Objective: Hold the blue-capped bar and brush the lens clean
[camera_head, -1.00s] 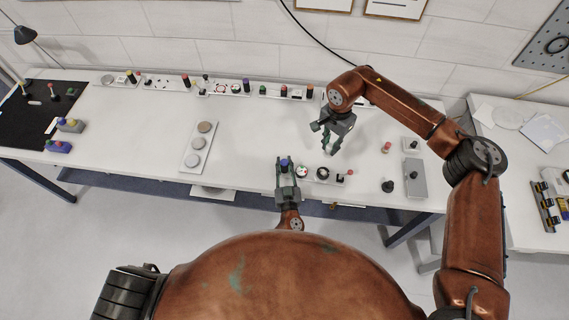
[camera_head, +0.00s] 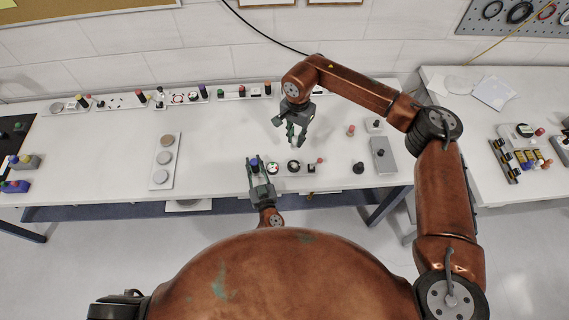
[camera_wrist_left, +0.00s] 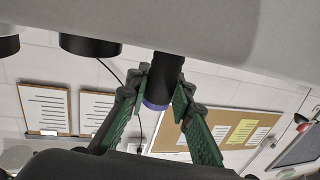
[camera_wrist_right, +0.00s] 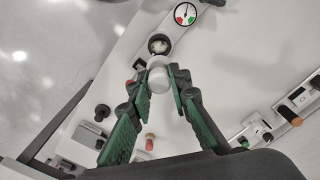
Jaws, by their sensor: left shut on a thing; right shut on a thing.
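My left gripper (camera_head: 257,164) is at the table's front edge, shut on the blue-capped bar (camera_head: 255,163). In the left wrist view the bar (camera_wrist_left: 168,70) is a dark cylinder with its blue end between the green fingers. The lens (camera_head: 293,166) is a dark-rimmed round piece on a white strip just right of the bar. My right gripper (camera_head: 290,137) is above and behind the lens, shut on a pale, short cylinder (camera_wrist_right: 159,79), perhaps the brush. In the right wrist view the lens (camera_wrist_right: 159,44) shows just beyond this cylinder; I cannot tell whether they touch.
A round gauge (camera_head: 273,168) sits between bar and lens. A black knob (camera_head: 311,168) and a red-topped piece lie to the right. A grey box (camera_head: 383,155) stands at the table's right end. A white plate with discs (camera_head: 166,178) is at left. Several small parts line the back.

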